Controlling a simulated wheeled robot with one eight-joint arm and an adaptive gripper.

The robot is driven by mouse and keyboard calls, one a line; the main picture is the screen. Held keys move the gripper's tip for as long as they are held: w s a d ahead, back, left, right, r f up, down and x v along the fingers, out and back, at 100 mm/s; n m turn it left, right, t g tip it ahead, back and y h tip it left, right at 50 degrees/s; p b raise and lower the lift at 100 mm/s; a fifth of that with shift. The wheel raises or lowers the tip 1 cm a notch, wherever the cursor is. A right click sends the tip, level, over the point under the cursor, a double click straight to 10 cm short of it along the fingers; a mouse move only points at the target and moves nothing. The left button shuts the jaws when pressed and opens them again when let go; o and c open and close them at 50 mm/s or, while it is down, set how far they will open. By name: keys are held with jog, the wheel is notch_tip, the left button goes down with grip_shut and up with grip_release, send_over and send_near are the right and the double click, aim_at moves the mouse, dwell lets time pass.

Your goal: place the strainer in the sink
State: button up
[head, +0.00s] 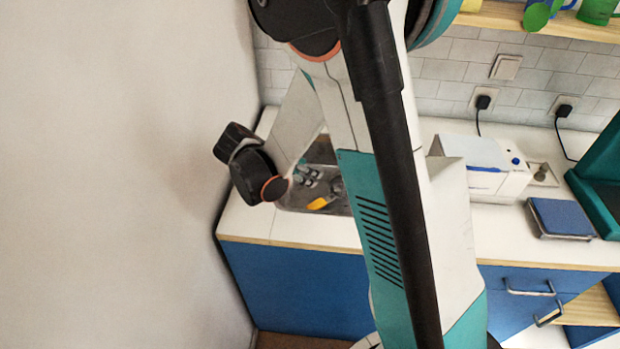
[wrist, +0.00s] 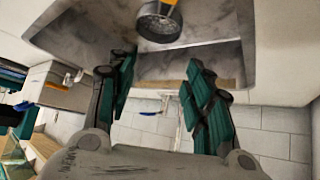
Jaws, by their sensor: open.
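The strainer has a yellow handle (head: 318,203) and lies in the grey metal sink (head: 295,208) in the head view. In the wrist view its round dark metal cup (wrist: 158,24) is at the top centre, inside the basin (wrist: 220,30); its handle runs out of the picture. My gripper (wrist: 160,65) is open, with its two green fingers apart and nothing between them. The strainer is beyond the fingertips and apart from them. In the head view my arm hides much of the sink, and the fingers show small over it.
A white wall (head: 120,170) stands close at the left of the counter (head: 290,230). Right of my arm are a white box-shaped appliance (head: 500,182), a blue-topped scale-like item (head: 562,217) and a green machine (head: 598,185). A shelf (head: 550,22) runs above.

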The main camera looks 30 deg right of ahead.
jog(key=s+a+r+n+t+y, duration=0.2)
jog(key=s+a+r+n+y, duration=0.2)
jog(key=s+r+n, duration=0.3)
jog(key=s+a+r+n+t+y, duration=0.3)
jog(key=s+r+n, duration=0.5)
jog(key=s, duration=0.4)
jog(key=shift+a+r+y, duration=0.15)
jog(key=shift+a+y, duration=0.3)
jog(key=shift+y, duration=0.35)
